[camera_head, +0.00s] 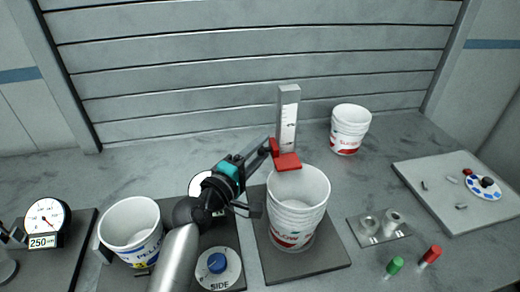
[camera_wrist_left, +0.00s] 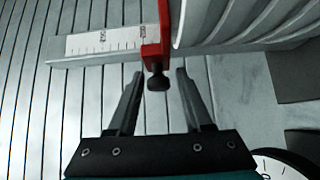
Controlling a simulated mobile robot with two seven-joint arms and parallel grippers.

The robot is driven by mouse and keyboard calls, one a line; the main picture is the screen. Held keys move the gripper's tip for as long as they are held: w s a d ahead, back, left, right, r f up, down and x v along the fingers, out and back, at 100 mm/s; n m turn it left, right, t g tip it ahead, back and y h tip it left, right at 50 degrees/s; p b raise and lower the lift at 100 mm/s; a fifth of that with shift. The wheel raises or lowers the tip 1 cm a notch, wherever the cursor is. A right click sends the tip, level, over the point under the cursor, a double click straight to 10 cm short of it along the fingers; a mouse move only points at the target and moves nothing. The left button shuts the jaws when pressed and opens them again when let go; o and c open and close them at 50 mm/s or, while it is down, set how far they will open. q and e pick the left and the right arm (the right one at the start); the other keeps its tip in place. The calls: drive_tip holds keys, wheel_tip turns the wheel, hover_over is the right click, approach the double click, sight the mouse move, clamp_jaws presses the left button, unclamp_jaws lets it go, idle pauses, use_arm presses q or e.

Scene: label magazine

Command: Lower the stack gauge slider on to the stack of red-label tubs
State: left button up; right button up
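The stack gauge (camera_head: 288,112) is an upright grey post with a white scale, behind a stack of white red-label tubs (camera_head: 296,213). Its red slider (camera_head: 287,161) shows at the stack's back rim. In the left wrist view the slider (camera_wrist_left: 163,30) lies close beside the top tub's rim; I cannot tell whether they touch. My left gripper (camera_head: 267,150) is at the slider's left side. In the left wrist view its open fingers (camera_wrist_left: 159,75) stand either side of the slider's dark knob (camera_wrist_left: 157,82), with gaps showing. My right gripper is not in view.
Another red-label tub stack (camera_head: 350,126) stands at the back right. A blue-label tub (camera_head: 130,228) and a dial (camera_head: 45,219) are at the left. A metal fixture (camera_head: 380,227), green and red pegs and a grey board (camera_head: 440,205) lie right.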

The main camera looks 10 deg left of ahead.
use_arm(q)
drive_tip(key=shift+o, duration=0.6)
drive_tip(key=b+v, duration=0.1)
drive_tip(key=v, duration=1.4)
drive_tip(key=shift+b, duration=0.35)
drive_tip(key=shift+s, duration=0.1)
